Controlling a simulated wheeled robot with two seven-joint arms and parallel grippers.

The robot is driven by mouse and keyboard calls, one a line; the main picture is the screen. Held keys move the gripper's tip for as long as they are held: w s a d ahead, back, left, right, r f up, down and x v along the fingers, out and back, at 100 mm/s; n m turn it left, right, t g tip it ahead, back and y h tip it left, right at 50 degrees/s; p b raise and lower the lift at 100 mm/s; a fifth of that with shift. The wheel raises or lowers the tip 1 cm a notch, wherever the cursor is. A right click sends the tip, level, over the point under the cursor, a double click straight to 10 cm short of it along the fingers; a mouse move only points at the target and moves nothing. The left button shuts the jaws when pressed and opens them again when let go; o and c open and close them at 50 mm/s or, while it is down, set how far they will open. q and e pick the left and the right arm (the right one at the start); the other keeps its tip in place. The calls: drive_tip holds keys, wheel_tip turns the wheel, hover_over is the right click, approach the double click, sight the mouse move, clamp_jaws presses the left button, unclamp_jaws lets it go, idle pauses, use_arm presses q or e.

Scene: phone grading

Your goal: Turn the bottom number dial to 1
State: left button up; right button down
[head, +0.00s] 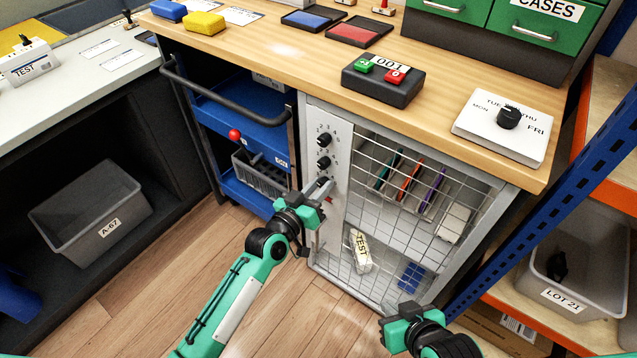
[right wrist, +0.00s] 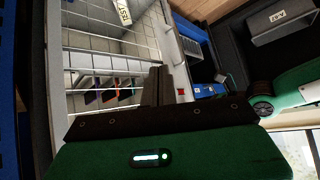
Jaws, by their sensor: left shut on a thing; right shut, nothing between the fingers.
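A grey cabinet side panel (head: 337,150) carries black number dials in a column. The top dial (head: 324,139) and the dial below it (head: 323,163) show clearly, with small numbers around them. My left gripper (head: 320,186) is at the panel just under these two, shut on what appears to be the bottom number dial. Its fingers hide that dial, so its setting cannot be read. My right gripper (head: 392,322) is low in front of the cabinet, shut and empty; its closed fingers also show in the right wrist view (right wrist: 158,86).
A wire-mesh door (head: 410,235) covers the cabinet front beside the panel. A small red part (head: 330,199) sits by my left gripper. A blue cart (head: 245,118) stands left of the cabinet. An orange-edged shelf (head: 535,315) is at the right.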

use_arm(q)
drive_tip(key=shift+n+p, duration=0.4)
drive_tip(key=shift+n, duration=0.5)
use_arm(e)
drive_tip(key=shift+s+d+r+g+h, duration=0.1)
drive_tip(key=shift+s+d+g+h, duration=0.15)
drive_tip(key=shift+s+d+g, duration=0.25)
drive_tip(key=shift+s+d+r+g+h, duration=0.1)
drive_tip(key=shift+s+d+g+h, duration=0.15)
drive_tip(key=shift+d, duration=0.4)
use_arm(q)
drive_tip(key=o, duration=1)
drive_tip(key=shift+s+a, duration=0.1)
drive_tip(key=p+v, duration=0.1)
drive_tip(key=v, duration=1.2)
drive_tip(key=shift+s, duration=0.25)
use_arm(e)
drive_tip(key=shift+s+d+r+m+g+h, duration=0.2)
drive_tip(key=shift+s+d+g, duration=0.25)
drive_tip(key=shift+d, duration=0.15)
drive_tip(key=shift+s+d+r+m+g+h, duration=0.1)
drive_tip(key=shift+s+d+r+g+h, duration=0.1)
drive_tip(key=shift+s+d+g, duration=0.3)
use_arm(q)
drive_tip(key=shift+a, duration=0.15)
use_arm(e)
drive_tip(key=shift+w+d, duration=0.1)
